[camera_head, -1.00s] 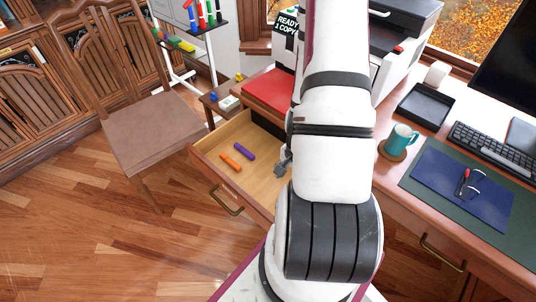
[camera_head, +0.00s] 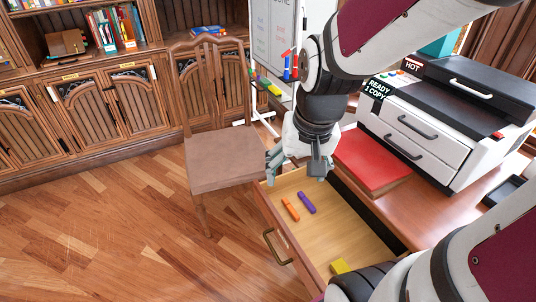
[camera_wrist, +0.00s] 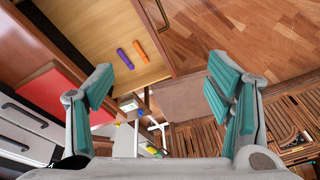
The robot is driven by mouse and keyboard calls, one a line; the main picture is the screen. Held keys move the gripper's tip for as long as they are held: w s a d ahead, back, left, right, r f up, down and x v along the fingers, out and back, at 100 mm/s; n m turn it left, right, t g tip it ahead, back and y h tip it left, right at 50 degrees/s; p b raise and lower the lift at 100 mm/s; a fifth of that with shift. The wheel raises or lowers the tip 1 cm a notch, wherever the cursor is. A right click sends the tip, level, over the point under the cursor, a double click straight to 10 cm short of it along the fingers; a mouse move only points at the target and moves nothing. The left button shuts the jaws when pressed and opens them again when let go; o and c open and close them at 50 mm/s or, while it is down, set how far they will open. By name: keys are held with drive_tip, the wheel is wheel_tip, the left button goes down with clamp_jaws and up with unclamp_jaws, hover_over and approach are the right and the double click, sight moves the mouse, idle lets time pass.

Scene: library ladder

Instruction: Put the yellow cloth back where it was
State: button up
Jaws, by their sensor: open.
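An orange marker (camera_head: 291,209) and a purple marker (camera_head: 306,202) lie in the same drawer, also seen in the wrist view. My gripper (camera_head: 298,166) is above the drawer's far left end. In the wrist view my gripper (camera_wrist: 160,88) is open with nothing between its fingers.
A brown chair (camera_head: 225,160) stands left of the drawer. A red folder or book (camera_head: 372,160) lies on the desk, beside the printer (camera_head: 430,125). A whiteboard stand (camera_head: 275,60) with markers is behind my gripper. The wood floor at left is clear.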

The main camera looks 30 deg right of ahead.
drive_tip(key=s+a+r+n+t, duration=0.1)
drive_tip(key=s+a+r+n, duration=0.4)
drive_tip(key=s+a+r, duration=0.2)
drive_tip(key=shift+s+r+n, duration=0.4)
drive_tip(key=shift+s+r, duration=0.35)
drive_tip(key=shift+s, duration=0.1)
wheel_tip(320, 180, up, 2)
drive_tip(key=shift+r+t+p, duration=0.1)
drive_tip(key=shift+t+p, duration=0.2)
drive_tip(key=shift+p, duration=0.45)
